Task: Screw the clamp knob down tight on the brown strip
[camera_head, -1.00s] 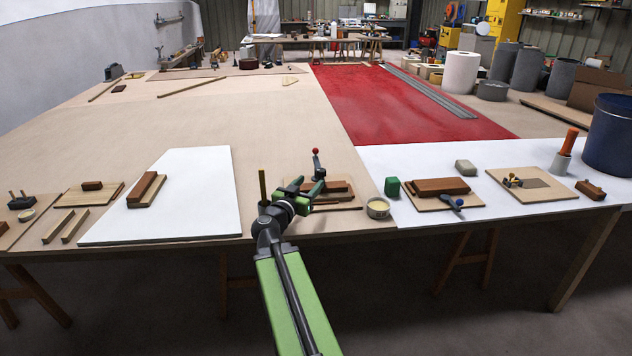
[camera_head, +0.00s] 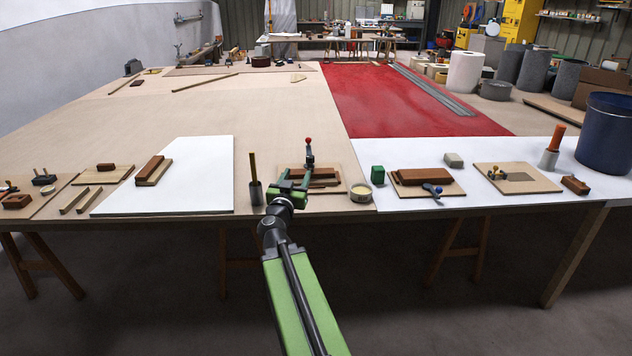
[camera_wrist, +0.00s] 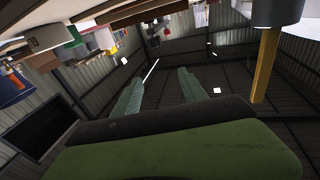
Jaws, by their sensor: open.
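A clamp with a red ball knob (camera_head: 308,141) stands upright on a small board with brown strips (camera_head: 322,173), at the table's front edge. Another clamp with a blue knob (camera_head: 437,190) lies low at the front of a board, beside a brown block (camera_head: 424,176). I cannot tell for sure which is the task's clamp. My gripper (camera_head: 294,178) is green, open and empty, in front of the red-knobbed clamp and partly covering its board. In the wrist view its two fingers (camera_wrist: 158,82) are apart with only wall and roof beyond; neither clamp shows clearly there.
A dark cup with a wooden stick (camera_head: 256,193) stands just left of my gripper. A round tin (camera_head: 361,192) and a green block (camera_head: 377,175) stand to the right. A white panel (camera_head: 195,195) lies to the left. Bare tabletop (camera_head: 270,110) stretches behind.

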